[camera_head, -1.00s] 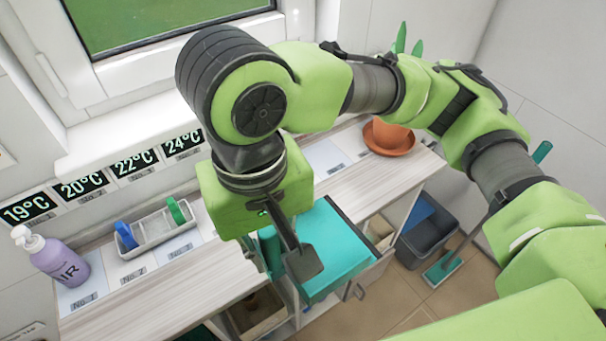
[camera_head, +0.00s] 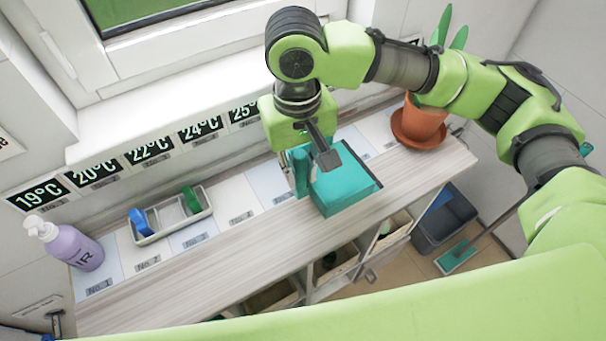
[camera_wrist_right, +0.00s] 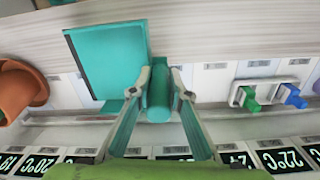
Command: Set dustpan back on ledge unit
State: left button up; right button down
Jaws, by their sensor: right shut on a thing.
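The teal dustpan (camera_head: 345,192) is over the ledge unit (camera_head: 200,276), right of the middle of its wood-grain top. My right gripper (camera_head: 320,158) is above it, shut on its upright handle. In the right wrist view the gripper (camera_wrist_right: 161,82) has one finger on each side of the round teal handle (camera_wrist_right: 159,100), and the flat pan (camera_wrist_right: 108,58) lies to the left. I cannot tell if the pan touches the top or hovers just above it. My left gripper is not in view.
A terracotta pot (camera_head: 418,122) stands right of the dustpan. A white tray (camera_head: 172,218) with blue and green items and a purple bottle (camera_head: 72,245) stand to the left. Temperature signs line the wall behind. A dark bin (camera_head: 445,220) is on the floor.

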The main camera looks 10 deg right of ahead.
jog(key=shift+w+d+f, duration=0.1)
jog(key=shift+w+f, duration=0.3)
jog(key=shift+f, duration=0.1)
jog(key=shift+w+d+f, duration=0.1)
jog(key=shift+w+f, duration=0.1)
jog(key=shift+f, duration=0.15)
jog(key=shift+w+d+f, duration=0.15)
jog(key=shift+w+f, duration=0.05)
jog(key=shift+f, duration=0.1)
notch_tip(320, 180, down, 3)
jog(key=shift+w+f, duration=0.1)
jog(key=shift+w, duration=0.05)
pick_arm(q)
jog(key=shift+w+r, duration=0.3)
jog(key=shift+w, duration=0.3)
pick_arm(e)
jog(key=shift+f, duration=0.1)
jog(key=c, duration=1.9)
grip_release()
